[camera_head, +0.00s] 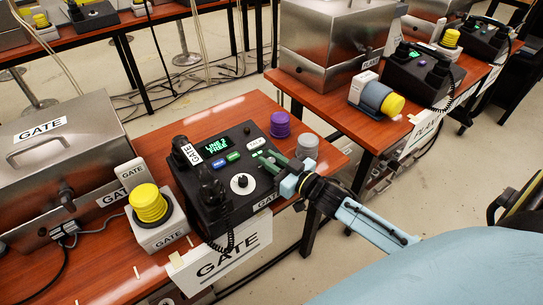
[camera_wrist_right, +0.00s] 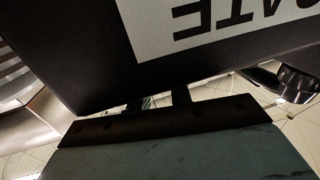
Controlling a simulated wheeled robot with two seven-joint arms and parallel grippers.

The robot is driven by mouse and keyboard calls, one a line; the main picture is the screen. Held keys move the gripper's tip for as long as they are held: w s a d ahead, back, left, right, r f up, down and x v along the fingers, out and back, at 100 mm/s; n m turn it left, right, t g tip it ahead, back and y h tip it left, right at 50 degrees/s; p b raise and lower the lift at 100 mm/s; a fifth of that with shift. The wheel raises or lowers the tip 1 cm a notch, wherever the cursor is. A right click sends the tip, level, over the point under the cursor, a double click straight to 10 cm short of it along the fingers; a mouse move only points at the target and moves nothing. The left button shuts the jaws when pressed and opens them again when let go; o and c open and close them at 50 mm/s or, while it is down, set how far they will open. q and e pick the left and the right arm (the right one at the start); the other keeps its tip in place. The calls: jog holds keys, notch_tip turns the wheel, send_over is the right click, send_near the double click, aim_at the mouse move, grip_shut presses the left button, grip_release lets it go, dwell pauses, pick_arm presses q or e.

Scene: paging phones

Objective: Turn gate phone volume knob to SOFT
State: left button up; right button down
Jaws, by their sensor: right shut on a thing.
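The gate phone (camera_head: 217,160) is a black box with a lit green display reading LINE 2 FREE, on the near table. A white disc with a dark centre (camera_head: 242,183) is on its sloped face. My right gripper (camera_head: 268,160) is at the right part of this face, right of the disc. It is shut on a small part there, likely the volume knob, which the fingers mostly hide. The knob's setting cannot be read. In the right wrist view the phone's dark side with an upside-down GATE label (camera_wrist_right: 215,25) fills the top, above the fingers (camera_wrist_right: 163,98). My left gripper is out of view.
A purple cylinder (camera_head: 280,124) and a grey one (camera_head: 307,146) stand close to my right gripper. A yellow button (camera_head: 149,203) on a white box is left of the phone. A GATE sign (camera_head: 222,257) hangs at the table's front. Another phone (camera_head: 424,75) is on the table beyond.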

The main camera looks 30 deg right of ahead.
jog(key=shift+d+n+g+y, duration=0.1)
jog(key=shift+n+g+y, duration=0.5)
jog(key=shift+n+y, duration=0.8)
jog(key=shift+y, duration=0.1)
jog(key=shift+n+g+y, duration=0.8)
jog(key=shift+y, duration=0.3)
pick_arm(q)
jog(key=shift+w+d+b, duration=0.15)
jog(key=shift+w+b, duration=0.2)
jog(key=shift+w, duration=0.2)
pick_arm(e)
jog(key=shift+n+g+y, duration=0.4)
jog(key=shift+n+g, duration=0.1)
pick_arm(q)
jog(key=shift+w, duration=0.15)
pick_arm(e)
jog(key=c, duration=1.3)
grip_release()
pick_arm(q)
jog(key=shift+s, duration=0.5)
